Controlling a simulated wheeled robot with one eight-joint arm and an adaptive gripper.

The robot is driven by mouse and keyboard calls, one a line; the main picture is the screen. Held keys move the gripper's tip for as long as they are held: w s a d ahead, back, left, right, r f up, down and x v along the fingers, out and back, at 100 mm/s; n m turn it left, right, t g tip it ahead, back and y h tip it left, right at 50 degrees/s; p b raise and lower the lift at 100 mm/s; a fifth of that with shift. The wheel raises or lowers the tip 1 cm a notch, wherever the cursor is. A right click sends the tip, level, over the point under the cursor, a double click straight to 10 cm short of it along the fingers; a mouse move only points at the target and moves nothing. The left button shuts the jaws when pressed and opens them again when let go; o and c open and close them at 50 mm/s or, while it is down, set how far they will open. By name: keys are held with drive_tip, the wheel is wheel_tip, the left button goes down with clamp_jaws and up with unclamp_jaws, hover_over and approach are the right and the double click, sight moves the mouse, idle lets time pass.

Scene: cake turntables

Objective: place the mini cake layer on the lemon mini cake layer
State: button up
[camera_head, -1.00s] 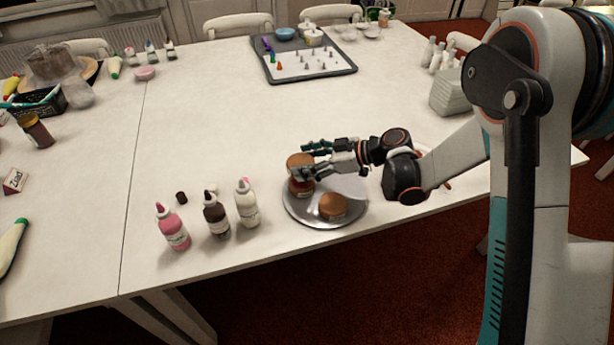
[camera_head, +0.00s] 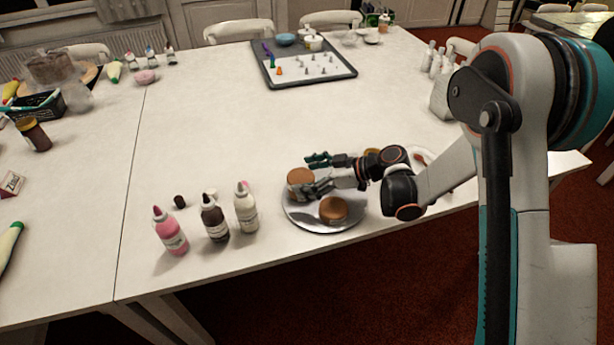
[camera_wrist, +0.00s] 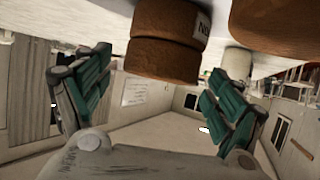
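A brown mini cake layer (camera_head: 300,175) sits on top of another layer, the lower one (camera_head: 297,192) partly hidden, at the left of a round silver tray (camera_head: 296,219). In the wrist view, which is upside down, the two are stacked: the top layer (camera_wrist: 160,61) and the one under it (camera_wrist: 167,22), with part of a white label beside them. A separate brown layer (camera_head: 333,209) lies at the tray's front and shows in the wrist view (camera_wrist: 280,27). My gripper (camera_head: 314,174) is open, its green-padded fingers (camera_wrist: 157,68) spread to both sides of the stack.
Pink (camera_head: 171,233), dark brown (camera_head: 214,221) and white (camera_head: 246,209) bottles stand left of the tray. A dark-rimmed tray (camera_head: 350,72) with small items lies at the back. The middle of the table is clear.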

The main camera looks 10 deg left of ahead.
drive_tip(key=p+v, duration=0.4)
drive_tip(key=v, duration=0.8)
drive_tip(key=shift+r, duration=0.1)
